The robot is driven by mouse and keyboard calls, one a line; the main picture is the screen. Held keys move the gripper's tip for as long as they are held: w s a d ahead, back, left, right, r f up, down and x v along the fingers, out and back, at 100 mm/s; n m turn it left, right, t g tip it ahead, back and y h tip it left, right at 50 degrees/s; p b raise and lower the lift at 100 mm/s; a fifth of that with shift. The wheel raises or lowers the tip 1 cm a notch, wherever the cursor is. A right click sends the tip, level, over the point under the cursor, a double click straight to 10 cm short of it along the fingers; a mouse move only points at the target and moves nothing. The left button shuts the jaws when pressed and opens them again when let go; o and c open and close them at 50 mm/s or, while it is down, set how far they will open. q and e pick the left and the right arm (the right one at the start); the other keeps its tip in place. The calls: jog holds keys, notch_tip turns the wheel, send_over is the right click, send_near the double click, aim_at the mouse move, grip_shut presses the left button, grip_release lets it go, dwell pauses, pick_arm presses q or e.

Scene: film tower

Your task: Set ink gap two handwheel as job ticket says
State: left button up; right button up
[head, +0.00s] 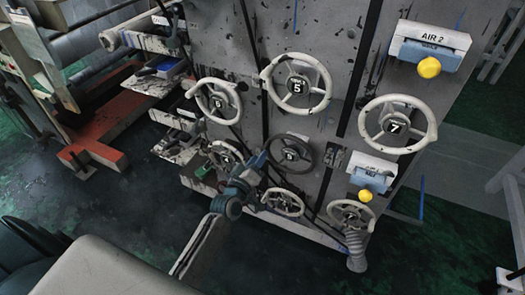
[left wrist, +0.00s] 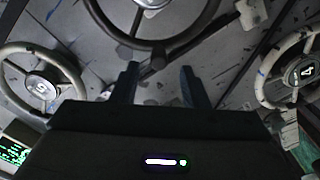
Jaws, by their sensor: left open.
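Several handwheels stand on the grey panel; I cannot tell which is ink gap two. A dark handwheel (head: 309,165) with a numbered hub is closest to my left gripper (head: 259,160). In the left wrist view the dark wheel's rim (left wrist: 150,45) lies just beyond my open, empty fingers (left wrist: 159,78), with no clear contact. Pale handwheels show at left (left wrist: 42,80) and right (left wrist: 290,72) there. In the head view, pale wheels marked 5 (head: 297,111) and 7 (head: 433,131) sit higher. No job ticket is readable.
Blue-and-white AIR 2 box (head: 425,52) with a yellow knob (head: 429,68) is at upper right; a similar one (head: 370,180) is lower. A pale lower wheel (head: 284,214) sits close to my left arm. A small green display (left wrist: 14,153) shows at lower left.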

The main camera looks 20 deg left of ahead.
pick_arm(q)
jog(key=s, duration=0.5)
jog(key=shift+s+a, duration=0.1)
jog(key=shift+s, duration=0.25)
jog(key=s+a+f+m+g, duration=0.1)
jog(key=s+f+m+g, duration=0.25)
jog(key=s+f, duration=0.9)
jog(key=s+a+f+m+g, duration=0.1)
jog(key=s+f+m+g, duration=0.3)
jog(key=f, duration=1.8)
jog(key=s+a+f+g, duration=0.1)
jog(key=s+f+g, duration=0.2)
jog(key=s, duration=0.7)
jog(key=s+a+f+m+g+y, duration=0.1)
jog(key=s+f+g, duration=0.2)
jog(key=s+f, duration=0.5)
jog(key=s+a+f+m+g, duration=0.1)
jog(key=s+f+g, duration=0.2)
jog(key=s+f, duration=0.3)
jog(key=s, duration=0.5)
jog(key=shift+s, duration=0.35)
